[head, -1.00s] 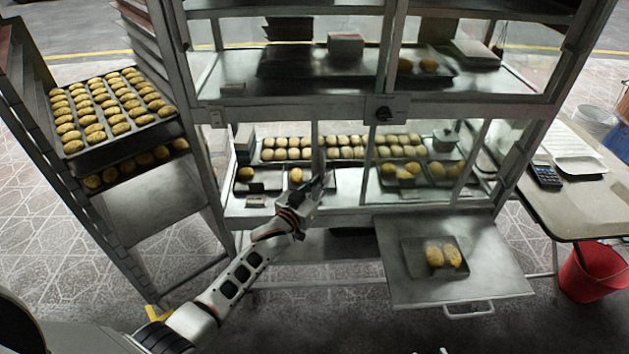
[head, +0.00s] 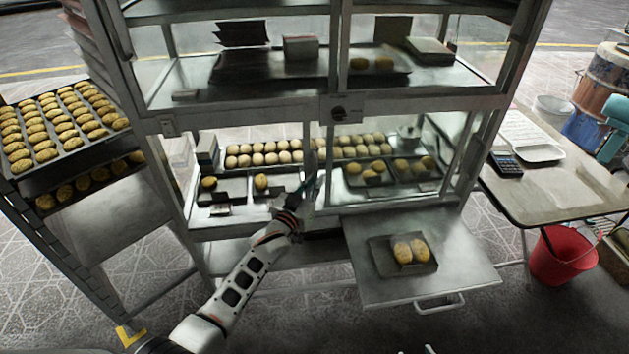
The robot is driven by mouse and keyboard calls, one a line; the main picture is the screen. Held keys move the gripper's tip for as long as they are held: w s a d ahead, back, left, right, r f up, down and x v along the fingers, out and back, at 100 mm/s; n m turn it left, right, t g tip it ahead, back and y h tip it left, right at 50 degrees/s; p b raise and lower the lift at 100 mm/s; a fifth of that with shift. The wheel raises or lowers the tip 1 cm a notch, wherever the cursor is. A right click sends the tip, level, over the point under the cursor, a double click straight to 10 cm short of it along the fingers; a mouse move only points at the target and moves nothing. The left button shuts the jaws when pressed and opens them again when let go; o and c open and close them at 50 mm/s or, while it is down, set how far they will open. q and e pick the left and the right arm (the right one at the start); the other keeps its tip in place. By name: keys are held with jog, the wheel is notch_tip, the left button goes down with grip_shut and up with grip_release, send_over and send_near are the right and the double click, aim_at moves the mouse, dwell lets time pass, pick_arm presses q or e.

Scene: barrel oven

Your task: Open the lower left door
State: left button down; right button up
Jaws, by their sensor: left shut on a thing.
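My left gripper (head: 303,192) is shut at this upright edge. The exact contact is too small to see. My right gripper is not in view.
Trays of buns (head: 262,183) stand inside the lower compartment. A metal flap (head: 375,285) with a handle and a two-bun tray sticks out in front at the right. A bun rack (head: 95,215) stands left; a table (head: 560,190) and red bucket (head: 562,255) stand right.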

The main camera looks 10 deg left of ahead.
pick_arm(q)
jog(key=c, duration=2.4)
grip_release()
jog(key=v, duration=1.2)
jog(key=shift+r, duration=0.1)
jog(key=s+a+f+g+y, duration=0.1)
jog(key=s+a+f+g, duration=0.1)
jog(key=s+f, duration=0.3)
jog(key=s+a+f+g+y, duration=0.1)
jog(key=s+f, duration=0.5)
jog(key=s, duration=0.8)
jog(key=s+a+f+g, duration=0.3)
jog(key=s+a+f, duration=0.1)
jog(key=s, duration=0.6)
jog(key=shift+a+f+m+y, duration=0.3)
jog(key=shift+f+m+y, duration=0.1)
jog(key=shift+f, duration=0.45)
